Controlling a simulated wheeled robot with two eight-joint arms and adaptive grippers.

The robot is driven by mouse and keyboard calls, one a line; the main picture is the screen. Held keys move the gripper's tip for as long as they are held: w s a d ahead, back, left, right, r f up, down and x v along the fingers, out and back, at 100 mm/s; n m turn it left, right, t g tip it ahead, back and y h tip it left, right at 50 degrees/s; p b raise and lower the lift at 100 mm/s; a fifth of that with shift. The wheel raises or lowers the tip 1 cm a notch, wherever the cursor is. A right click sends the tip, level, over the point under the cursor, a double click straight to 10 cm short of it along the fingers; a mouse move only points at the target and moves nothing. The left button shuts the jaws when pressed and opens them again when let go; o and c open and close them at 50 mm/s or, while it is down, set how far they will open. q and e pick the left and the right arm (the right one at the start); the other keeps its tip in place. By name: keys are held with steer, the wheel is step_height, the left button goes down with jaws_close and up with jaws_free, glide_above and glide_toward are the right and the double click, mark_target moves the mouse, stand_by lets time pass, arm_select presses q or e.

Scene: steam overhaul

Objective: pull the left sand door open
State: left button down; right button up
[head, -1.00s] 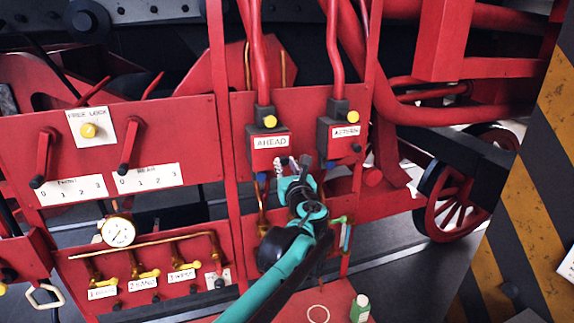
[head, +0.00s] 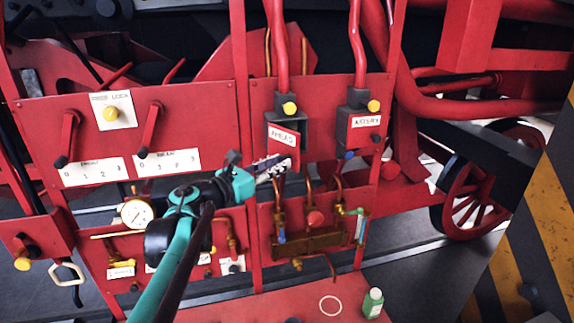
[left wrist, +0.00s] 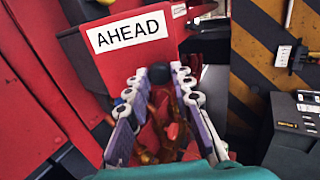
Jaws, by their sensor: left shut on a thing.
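The exact contact is hard to see. My right gripper is not in view.
The right sand box, labelled "AFTERS" (head: 366,122), is to the right and looks closed. Copper pipes and a brass fitting (head: 312,240) are below. A pressure gauge (head: 136,212) and levers are on the left. A green bottle (head: 373,303) stands on the red ledge.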

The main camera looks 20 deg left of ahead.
arm_select(q)
steer(key=shift+s+a+r+m+g+h+b, duration=0.15)
steer(key=shift+s+a+m+g+h, duration=0.1)
steer(key=shift+a+m+g+h, duration=0.8)
steer(key=shift+s+a+f+m+g+h+b, duration=0.15)
steer(key=shift+s+a+m+g+h, duration=0.1)
steer(key=shift+a+m+g+h, duration=0.9)
steer(key=shift+s+a+r+m+g+h+b, duration=0.2)
steer(key=shift+a+m+g+h, duration=0.3)
steer(key=shift+m+g+h, duration=0.65)
steer(key=shift+s+n+t+h, duration=0.1)
steer(key=shift+n+t+h, duration=0.15)
steer(key=shift+n, duration=0.1)
steer(key=c, duration=1.3)
jaws_free()
steer(key=shift+f, duration=0.1)
steer(key=v, duration=1.2)
